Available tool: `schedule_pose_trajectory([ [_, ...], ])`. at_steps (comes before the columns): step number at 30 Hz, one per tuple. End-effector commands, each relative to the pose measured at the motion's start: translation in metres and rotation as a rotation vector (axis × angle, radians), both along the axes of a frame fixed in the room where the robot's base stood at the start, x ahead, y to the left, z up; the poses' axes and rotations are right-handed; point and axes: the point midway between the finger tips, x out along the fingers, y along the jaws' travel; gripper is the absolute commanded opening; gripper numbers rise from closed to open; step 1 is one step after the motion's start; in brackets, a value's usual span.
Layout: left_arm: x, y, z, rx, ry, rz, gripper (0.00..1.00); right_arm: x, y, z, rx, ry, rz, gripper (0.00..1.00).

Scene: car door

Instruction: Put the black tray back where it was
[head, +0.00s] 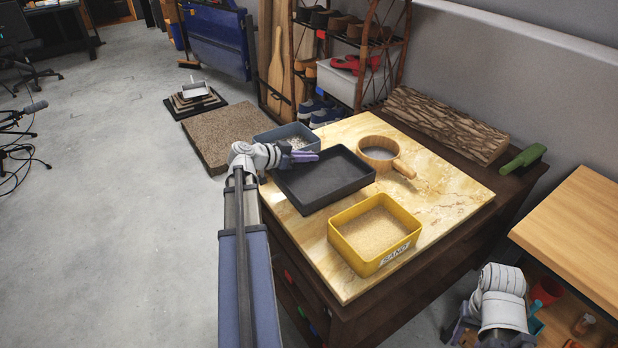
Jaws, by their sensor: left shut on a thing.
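The black tray (328,184) is a shallow, empty rectangular tray at the left side of the marble-like tabletop (443,190). My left gripper (303,156) is at its far left rim and is shut on it. I cannot tell whether the tray rests on the top or hangs slightly above it. My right gripper (490,328) is low at the lower right, beside the cabinet and away from the tray. Its fingers are partly cut off by the frame's bottom edge.
A grey-blue bin (285,132) with pale contents stands behind the tray. A wooden ladle-like cup (380,150) stands right of it, and a yellow sand box (375,232) in front. A log (446,122) and green bottle (522,160) lie at the back right.

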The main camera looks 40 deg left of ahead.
Motion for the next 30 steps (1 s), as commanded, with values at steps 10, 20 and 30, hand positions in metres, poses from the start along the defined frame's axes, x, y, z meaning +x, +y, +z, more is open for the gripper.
schedule_pose_trajectory([
  [10,0.0,0.0,-0.014,-0.002,-0.001,0.001,0.0,0.0,0.0,-0.015,0.0,0.0,0.0,0.5],
  [20,0.0,0.0,-0.045,-0.002,-0.001,0.001,0.0,0.0,0.0,-0.045,0.0,0.0,0.0,0.5],
  [30,0.0,0.0,-0.045,-0.002,-0.001,0.001,0.0,0.0,0.0,-0.046,0.0,0.0,0.0,0.5],
])
